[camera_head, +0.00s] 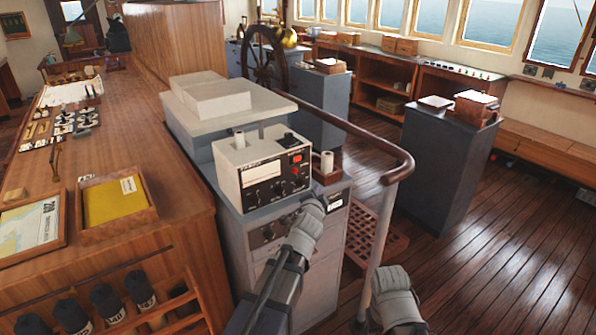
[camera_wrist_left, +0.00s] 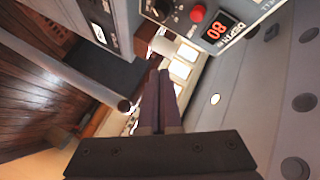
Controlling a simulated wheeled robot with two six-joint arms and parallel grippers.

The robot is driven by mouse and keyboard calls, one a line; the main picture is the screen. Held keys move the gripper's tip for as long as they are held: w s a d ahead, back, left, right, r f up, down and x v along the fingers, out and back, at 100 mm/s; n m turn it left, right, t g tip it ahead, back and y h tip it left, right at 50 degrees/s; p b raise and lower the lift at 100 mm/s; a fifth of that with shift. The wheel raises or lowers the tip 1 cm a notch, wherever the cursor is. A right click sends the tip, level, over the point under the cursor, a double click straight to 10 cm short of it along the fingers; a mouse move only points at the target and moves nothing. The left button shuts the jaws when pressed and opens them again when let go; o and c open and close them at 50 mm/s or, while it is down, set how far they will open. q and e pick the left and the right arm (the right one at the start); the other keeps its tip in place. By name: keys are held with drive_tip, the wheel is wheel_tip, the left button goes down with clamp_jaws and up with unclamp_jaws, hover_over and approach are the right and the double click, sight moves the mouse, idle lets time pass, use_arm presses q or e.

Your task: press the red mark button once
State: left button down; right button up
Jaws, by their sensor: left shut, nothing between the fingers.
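The red mark button (camera_wrist_left: 197,13) shows at the top of the left wrist view, beside a red number display. In the head view the small red button (camera_head: 295,171) is on the right part of the white instrument's front (camera_head: 262,170). My left gripper (camera_head: 325,188) is in front of the instrument's lower right corner, below and right of the button. Its dark fingers (camera_wrist_left: 159,78) are closed together and empty, with a visible gap to the button in the wrist view. My right wrist is low in the head view; its fingers are hidden.
The instrument stands on a grey cabinet (camera_head: 290,215). A white cylinder (camera_head: 327,162) stands right of it. A curved wooden handrail (camera_head: 385,150) runs close on the right, with a floor grating (camera_head: 385,235) below. A long wooden chart counter (camera_head: 150,180) is at left.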

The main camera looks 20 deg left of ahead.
use_arm(q)
drive_tip(key=shift+a, duration=0.1)
drive_tip(key=shift+w+a, duration=0.9)
drive_tip(key=shift+a, duration=0.25)
drive_tip(key=shift+w+a, duration=0.85)
drive_tip(key=shift+a, duration=0.25)
drive_tip(key=shift+w+a, duration=0.9)
drive_tip(key=shift+a, duration=0.25)
drive_tip(key=shift+w+a, duration=0.3)
drive_tip(key=shift+w+a, duration=0.3)
drive_tip(key=shift+a, duration=0.15)
idle(0.7)
drive_tip(key=shift+s+d, duration=0.6)
drive_tip(key=shift+d, duration=0.15)
drive_tip(key=shift+s+d, duration=0.8)
drive_tip(key=shift+d, duration=0.2)
drive_tip(key=shift+s+d, duration=0.75)
drive_tip(key=shift+d, duration=0.25)
